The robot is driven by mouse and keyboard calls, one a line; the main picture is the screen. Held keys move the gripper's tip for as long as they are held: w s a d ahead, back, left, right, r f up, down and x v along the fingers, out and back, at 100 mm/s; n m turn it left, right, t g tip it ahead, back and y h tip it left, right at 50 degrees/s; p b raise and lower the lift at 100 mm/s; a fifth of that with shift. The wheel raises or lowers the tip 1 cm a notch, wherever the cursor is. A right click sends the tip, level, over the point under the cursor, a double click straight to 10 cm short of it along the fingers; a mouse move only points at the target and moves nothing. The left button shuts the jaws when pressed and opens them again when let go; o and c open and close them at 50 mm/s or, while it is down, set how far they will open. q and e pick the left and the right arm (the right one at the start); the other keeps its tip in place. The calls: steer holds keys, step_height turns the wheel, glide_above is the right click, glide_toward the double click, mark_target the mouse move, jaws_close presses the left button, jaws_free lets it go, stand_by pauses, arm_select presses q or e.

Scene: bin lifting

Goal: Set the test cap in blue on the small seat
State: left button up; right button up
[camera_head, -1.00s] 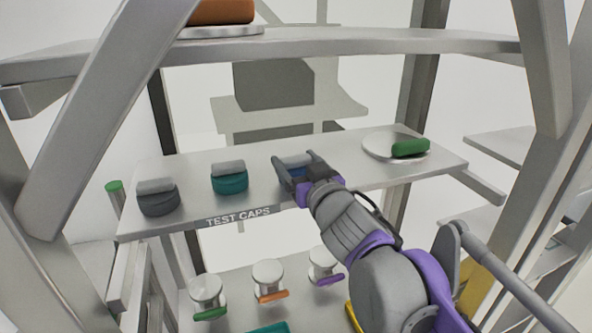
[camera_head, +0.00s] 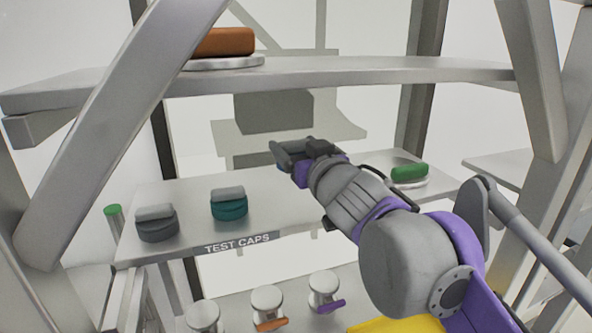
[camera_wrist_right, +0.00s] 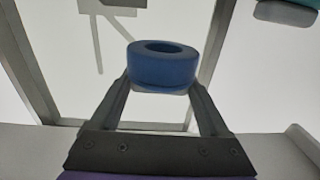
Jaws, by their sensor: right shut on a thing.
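My right gripper (camera_head: 288,152) is raised above the shelf marked TEST CAPS. In the right wrist view the gripper (camera_wrist_right: 160,95) is shut on the blue test cap (camera_wrist_right: 163,66), a round piece with a dark hollow in its visible face. In the head view only a sliver of blue shows under the fingers. The shelf spot below is bare. The small seats are round pale knobs on the lower level: one with an orange tab (camera_head: 266,298), one with a purple tab (camera_head: 323,284), and one at the left (camera_head: 203,316). My left gripper is not in view.
A dark grey cap (camera_head: 157,224) and a teal cap (camera_head: 229,205) stand on the test cap shelf (camera_head: 180,195). A green piece (camera_head: 408,173) lies on a pale disc at its right. An upper shelf (camera_head: 400,70) holds an orange-brown piece (camera_head: 226,42). Slanted grey posts frame both sides.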

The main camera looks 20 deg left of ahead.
mark_target(296, 142)
steer(key=shift+r, duration=0.75)
steer(key=shift+r+p, duration=0.5)
steer(key=shift+r, duration=2.5)
